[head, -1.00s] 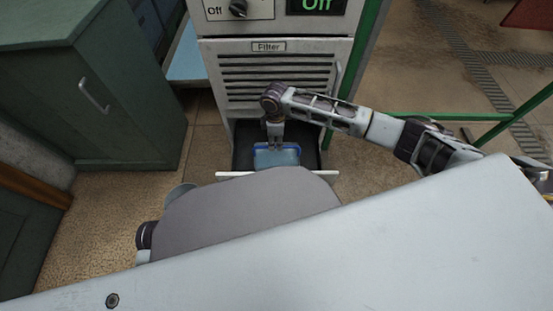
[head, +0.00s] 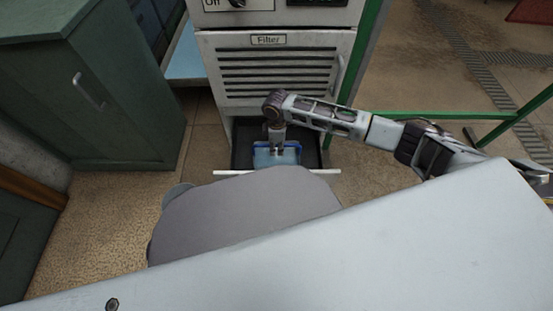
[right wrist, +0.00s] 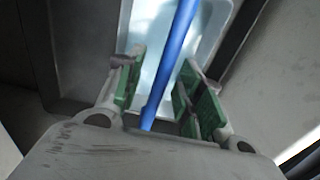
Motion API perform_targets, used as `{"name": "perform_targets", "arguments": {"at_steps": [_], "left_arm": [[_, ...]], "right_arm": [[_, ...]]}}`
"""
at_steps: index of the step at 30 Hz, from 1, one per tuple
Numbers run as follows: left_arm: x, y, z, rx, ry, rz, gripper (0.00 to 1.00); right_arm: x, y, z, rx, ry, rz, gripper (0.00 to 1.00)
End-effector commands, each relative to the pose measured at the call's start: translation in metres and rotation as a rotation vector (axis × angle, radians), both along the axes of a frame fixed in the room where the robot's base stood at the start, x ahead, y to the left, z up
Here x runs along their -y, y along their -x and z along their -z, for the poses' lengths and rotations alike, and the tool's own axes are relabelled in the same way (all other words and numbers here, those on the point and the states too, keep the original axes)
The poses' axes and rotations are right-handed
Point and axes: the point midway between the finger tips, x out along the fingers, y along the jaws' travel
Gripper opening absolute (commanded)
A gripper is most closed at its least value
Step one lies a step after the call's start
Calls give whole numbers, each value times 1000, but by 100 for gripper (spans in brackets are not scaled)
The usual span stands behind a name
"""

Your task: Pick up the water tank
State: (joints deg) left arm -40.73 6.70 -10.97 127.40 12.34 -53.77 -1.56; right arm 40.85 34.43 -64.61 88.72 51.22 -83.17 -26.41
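The water tank (head: 288,156) is a small light-blue tub with a blue rim. It sits in the open bottom compartment of the machine under the filter grille. My right gripper (head: 277,149) reaches down over it from the right. In the right wrist view, the tank's blue bar handle (right wrist: 174,60) runs between the green-padded fingers of the right gripper (right wrist: 161,92). The fingers are open, with gaps visible beside the handle. Part of the tank is hidden by the gripper and by my own body. My left gripper is not in view.
The machine's filter grille (head: 275,72) rises just behind the tank. A pale front edge (head: 235,173) lies before it. A dark green cabinet (head: 110,110) stands to the left. A green rail (head: 450,116) runs at the right. Brown floor is free between cabinet and machine.

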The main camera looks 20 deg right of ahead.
Motion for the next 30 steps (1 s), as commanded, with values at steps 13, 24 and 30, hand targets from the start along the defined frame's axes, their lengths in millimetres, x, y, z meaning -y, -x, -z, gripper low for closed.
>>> {"name": "perform_targets", "arguments": {"at_steps": [13, 24, 30], "left_arm": [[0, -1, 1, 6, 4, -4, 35], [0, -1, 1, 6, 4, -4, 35], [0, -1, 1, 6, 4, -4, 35]], "right_arm": [[0, 0, 2, 1, -1, 0, 37], [0, 0, 2, 1, -1, -1, 2], [0, 0, 2, 1, -1, -1, 0]]}}
